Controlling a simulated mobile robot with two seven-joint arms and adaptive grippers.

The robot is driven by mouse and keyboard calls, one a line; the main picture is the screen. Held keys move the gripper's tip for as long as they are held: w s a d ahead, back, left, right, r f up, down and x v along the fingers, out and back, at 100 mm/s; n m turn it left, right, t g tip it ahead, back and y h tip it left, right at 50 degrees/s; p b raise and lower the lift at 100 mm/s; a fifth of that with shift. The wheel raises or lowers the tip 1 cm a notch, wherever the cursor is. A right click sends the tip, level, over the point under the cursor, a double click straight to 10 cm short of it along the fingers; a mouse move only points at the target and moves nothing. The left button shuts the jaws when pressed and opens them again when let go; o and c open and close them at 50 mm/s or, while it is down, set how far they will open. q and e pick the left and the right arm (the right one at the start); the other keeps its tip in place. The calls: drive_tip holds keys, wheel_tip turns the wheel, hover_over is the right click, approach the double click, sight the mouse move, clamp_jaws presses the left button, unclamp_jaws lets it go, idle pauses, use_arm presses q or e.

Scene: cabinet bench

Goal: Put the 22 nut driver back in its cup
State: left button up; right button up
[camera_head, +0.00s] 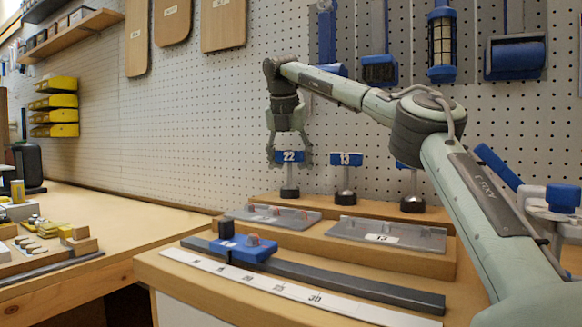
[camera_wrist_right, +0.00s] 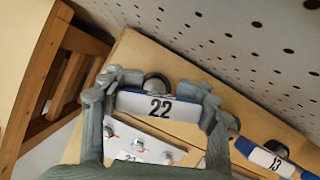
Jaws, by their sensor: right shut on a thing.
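The 22 nut driver (camera_head: 289,157) has a blue T-shaped handle with a white "22" label and a thin metal shaft. It stands upright on the raised wooden ledge at the back, its shaft reaching down to a dark round cup (camera_head: 289,193). I cannot tell how deep the shaft sits in it. My right gripper (camera_head: 289,160) comes from above and is shut on the handle, one finger at each end. In the right wrist view the handle (camera_wrist_right: 160,105) lies between the fingers, with the dark cup (camera_wrist_right: 157,84) just past it. My left gripper is not in view.
The 13 nut driver (camera_head: 345,160) stands to the right, with another blue-handled driver (camera_head: 413,180) beyond it. Metal plates (camera_head: 388,233) lie on the step in front. A blue clamp (camera_head: 243,251) sits on a dark rail before them. The pegboard rises close behind.

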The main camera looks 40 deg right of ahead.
drive_tip(key=o, duration=1.6)
drive_tip(key=shift+o, duration=0.2)
drive_tip(key=shift+r, duration=0.1)
drive_tip(key=v, duration=1.2)
